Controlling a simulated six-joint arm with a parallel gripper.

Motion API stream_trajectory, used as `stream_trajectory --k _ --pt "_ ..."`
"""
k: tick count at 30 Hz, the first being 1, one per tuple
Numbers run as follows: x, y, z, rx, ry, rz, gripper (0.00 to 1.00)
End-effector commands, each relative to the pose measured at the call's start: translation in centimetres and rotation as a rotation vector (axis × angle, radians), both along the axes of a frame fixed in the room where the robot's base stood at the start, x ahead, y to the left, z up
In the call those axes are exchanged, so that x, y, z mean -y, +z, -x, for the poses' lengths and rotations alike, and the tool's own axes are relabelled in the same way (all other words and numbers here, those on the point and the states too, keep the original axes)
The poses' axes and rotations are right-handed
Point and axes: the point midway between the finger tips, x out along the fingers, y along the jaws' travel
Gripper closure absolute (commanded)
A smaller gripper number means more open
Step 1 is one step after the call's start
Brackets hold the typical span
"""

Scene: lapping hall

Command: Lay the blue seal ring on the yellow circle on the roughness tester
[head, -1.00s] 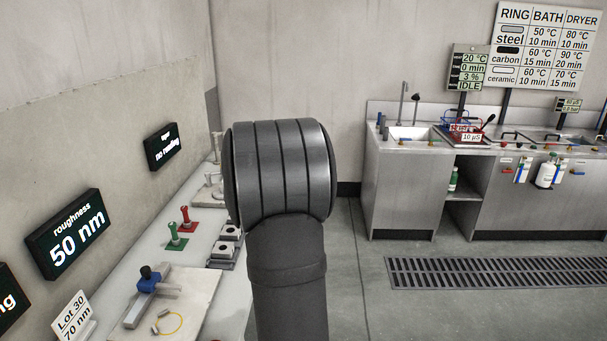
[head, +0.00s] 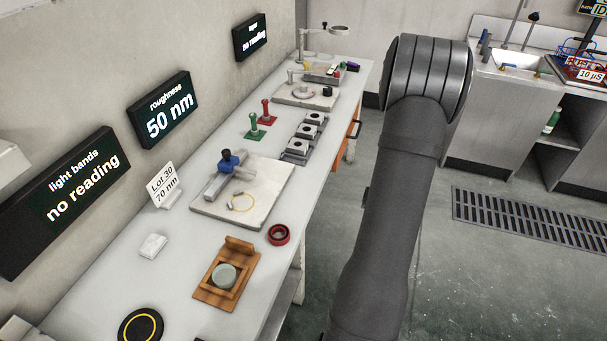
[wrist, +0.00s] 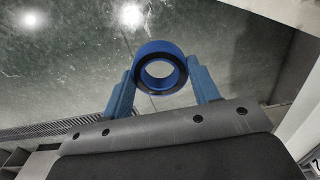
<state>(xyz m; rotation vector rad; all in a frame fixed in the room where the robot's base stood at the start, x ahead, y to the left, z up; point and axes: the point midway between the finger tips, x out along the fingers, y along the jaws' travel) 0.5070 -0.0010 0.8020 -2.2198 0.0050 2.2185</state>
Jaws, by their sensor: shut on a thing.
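The blue seal ring (wrist: 160,50) is held between the two blue fingers of my gripper (wrist: 161,78) in the wrist view, over open floor. In the head view my gripper and the ring are out of sight; only my dark arm shows at the right. The roughness tester (head: 240,199) is a pale stone plate on the bench with a blue and black probe unit at its back left.
A red ring (head: 279,235) lies on the bench right of the plate. A wooden box with a grey-green disc (head: 223,276) and a black disc with a yellow ring (head: 141,326) stand nearer. A Lot 30 sign (head: 163,186) stands left of the plate. Green and red posts (head: 260,118) stand behind it.

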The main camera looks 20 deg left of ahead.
Motion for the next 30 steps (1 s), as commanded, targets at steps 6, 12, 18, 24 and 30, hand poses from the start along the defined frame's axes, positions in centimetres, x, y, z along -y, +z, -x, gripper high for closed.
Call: stream_trajectory --k 6,12,18,24,30 --pt "-0.8 0.3 0.1 0.001 0.023 0.0 0.69" --pt "-5.8 1.9 1.2 0.001 0.156 0.0 0.69" --pt "-13.0 4.4 4.0 0.002 0.364 0.0 0.69" --pt "-19.4 6.7 8.0 0.002 0.571 -0.001 0.69" --pt "-24.8 8.9 12.9 0.002 0.779 -0.001 0.69"
